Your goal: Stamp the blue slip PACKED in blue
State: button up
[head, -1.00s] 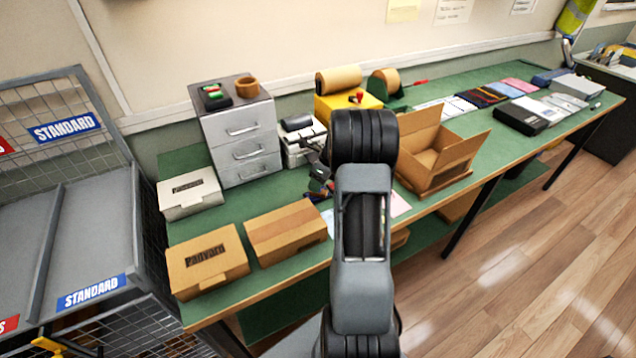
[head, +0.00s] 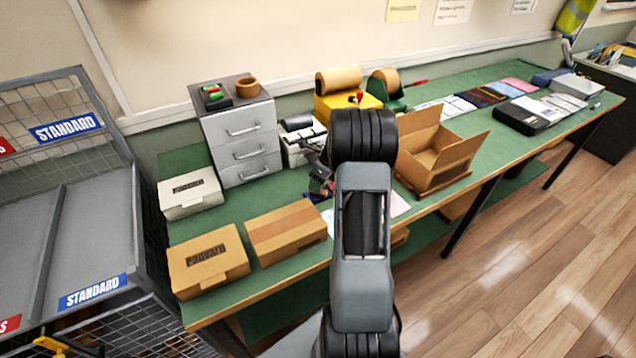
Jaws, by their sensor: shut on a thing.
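My gripper (head: 320,188) is low over the green bench, left of my forearm and behind the closed cartons. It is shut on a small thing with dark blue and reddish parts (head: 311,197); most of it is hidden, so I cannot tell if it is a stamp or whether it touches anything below. A pale blue slip (head: 328,217) shows partly on the bench just in front of the gripper, left of my arm. I cannot read any mark on the blue slip.
A grey drawer unit (head: 248,149) bears a dark tray with red and green items (head: 214,97). A white box (head: 189,194) and cartons (head: 208,260) (head: 286,232) stand at left. An open carton (head: 433,158) stands right of my arm. My arm hides the bench's middle.

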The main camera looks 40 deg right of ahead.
dwell(0.3)
notch_tip(320, 180, up, 7)
jog(key=p, duration=0.6)
dwell(0.4)
